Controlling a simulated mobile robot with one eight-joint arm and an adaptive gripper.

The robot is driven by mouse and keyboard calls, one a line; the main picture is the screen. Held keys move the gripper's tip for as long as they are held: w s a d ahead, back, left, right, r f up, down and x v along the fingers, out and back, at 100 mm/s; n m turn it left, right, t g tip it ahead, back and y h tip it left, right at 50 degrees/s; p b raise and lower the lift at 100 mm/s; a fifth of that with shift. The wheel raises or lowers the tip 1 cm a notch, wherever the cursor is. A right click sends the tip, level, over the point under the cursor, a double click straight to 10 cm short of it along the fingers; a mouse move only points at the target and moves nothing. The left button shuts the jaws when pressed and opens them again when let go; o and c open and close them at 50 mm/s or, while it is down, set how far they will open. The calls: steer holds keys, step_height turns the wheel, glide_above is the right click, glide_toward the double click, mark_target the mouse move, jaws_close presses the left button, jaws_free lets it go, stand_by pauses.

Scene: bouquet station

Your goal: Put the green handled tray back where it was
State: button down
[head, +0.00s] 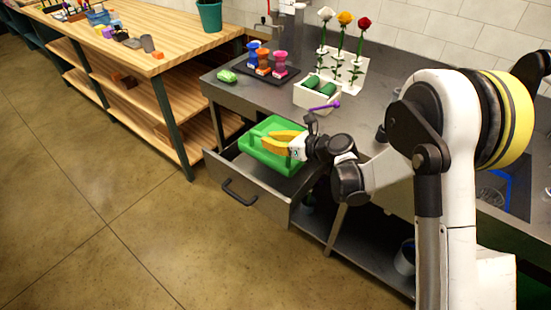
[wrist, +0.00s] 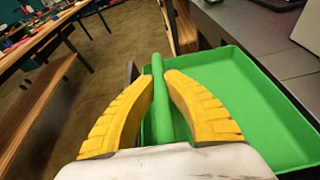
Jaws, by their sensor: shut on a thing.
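The green handled tray (head: 264,130) is at the open drawer (head: 247,188) under the steel counter in the head view. I cannot tell whether it rests on the drawer's floor or hangs just above it. My gripper (head: 268,146) has yellow fingers and is shut on the tray's handle. In the wrist view, the fingers of my gripper (wrist: 163,78) close around the green handle bar (wrist: 158,95). The tray's empty inside (wrist: 240,105) shows to the right. The near part of the tray is hidden by my gripper.
The steel counter (head: 388,70) carries a white box (head: 314,96) with green rolls, a dark tray (head: 262,76) with colored items, a green object (head: 227,75) and a flower rack (head: 343,68). A wooden workbench (head: 150,50) stands left. The floor (head: 110,210) before the drawer is clear.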

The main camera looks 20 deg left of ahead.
steer(key=f+b, duration=0.4)
steer(key=f, duration=0.9)
steer(key=shift+s+b, duration=0.2)
steer(key=shift+b, duration=0.2)
steer(key=w+a+b, duration=0.1)
steer(key=w+a+f+b, duration=0.1)
steer(key=w, duration=0.1)
steer(key=shift+a, duration=0.35)
steer(key=shift+f+b, duration=0.2)
steer(key=shift+b, duration=0.2)
steer(key=shift+r, duration=0.1)
steer(key=c, duration=1.6)
jaws_free()
steer(key=shift+o, duration=0.2)
steer(key=p+v, duration=0.4)
steer(key=v, duration=0.8)
